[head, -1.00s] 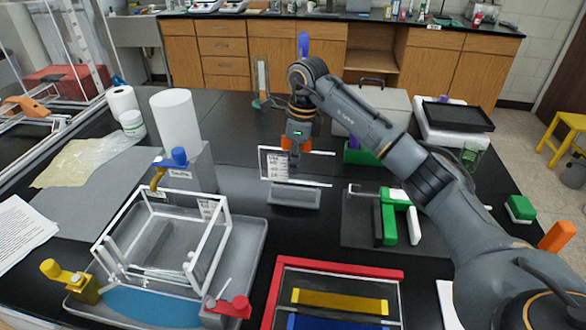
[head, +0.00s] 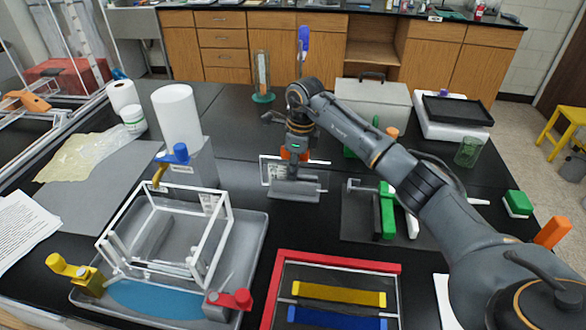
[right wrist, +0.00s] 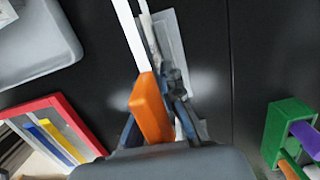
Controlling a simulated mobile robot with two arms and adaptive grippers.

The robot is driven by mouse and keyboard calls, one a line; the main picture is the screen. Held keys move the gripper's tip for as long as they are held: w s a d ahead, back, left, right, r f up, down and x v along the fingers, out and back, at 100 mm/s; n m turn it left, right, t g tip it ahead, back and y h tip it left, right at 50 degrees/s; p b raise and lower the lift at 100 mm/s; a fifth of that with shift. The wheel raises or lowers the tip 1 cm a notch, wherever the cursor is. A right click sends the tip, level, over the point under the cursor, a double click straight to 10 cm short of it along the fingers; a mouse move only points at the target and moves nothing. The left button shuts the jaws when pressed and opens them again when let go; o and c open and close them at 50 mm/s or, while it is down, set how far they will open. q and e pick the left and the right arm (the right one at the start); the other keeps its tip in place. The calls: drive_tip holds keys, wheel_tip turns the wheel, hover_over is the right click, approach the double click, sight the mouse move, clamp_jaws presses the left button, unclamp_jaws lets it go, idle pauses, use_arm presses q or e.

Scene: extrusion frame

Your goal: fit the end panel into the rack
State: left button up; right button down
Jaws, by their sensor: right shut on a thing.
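The end panel (head: 277,172) is a clear sheet with white edges and a printed label. It stands upright at the grey slotted block (head: 298,190) in mid-table. The right wrist view shows a white edge (right wrist: 131,38) beside the orange pad; the fingers hide the grip itself. I cannot tell whether the panel's lower edge touches the block. The rack (head: 165,238), a white open frame, stands in the grey tray at the left. My left gripper is not in view.
Yellow (head: 72,272), blue (head: 172,160) and red (head: 230,302) clamps surround the rack. A red-edged frame (head: 340,261) with coloured bars lies at the front. Green and white parts (head: 387,212) lie at the right. Clear black tabletop separates the block from the tray.

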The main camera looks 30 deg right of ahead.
drive_tip(key=shift+f, duration=0.15)
drive_tip(key=c, duration=1.5)
unclamp_jaws()
drive_tip(key=shift+s+f, duration=0.1)
drive_tip(key=shift+r+p, duration=0.3)
drive_tip(key=shift+r, duration=0.15)
drive_tip(key=r+b, duration=0.1)
drive_tip(key=r, duration=0.6)
drive_tip(key=d+r+b, duration=0.1)
drive_tip(key=r, duration=0.3)
drive_tip(key=shift+s+b, duration=0.25)
drive_tip(key=shift+b, duration=0.1)
drive_tip(key=shift+s+d+r, duration=0.1)
drive_tip(key=shift+r, duration=0.6)
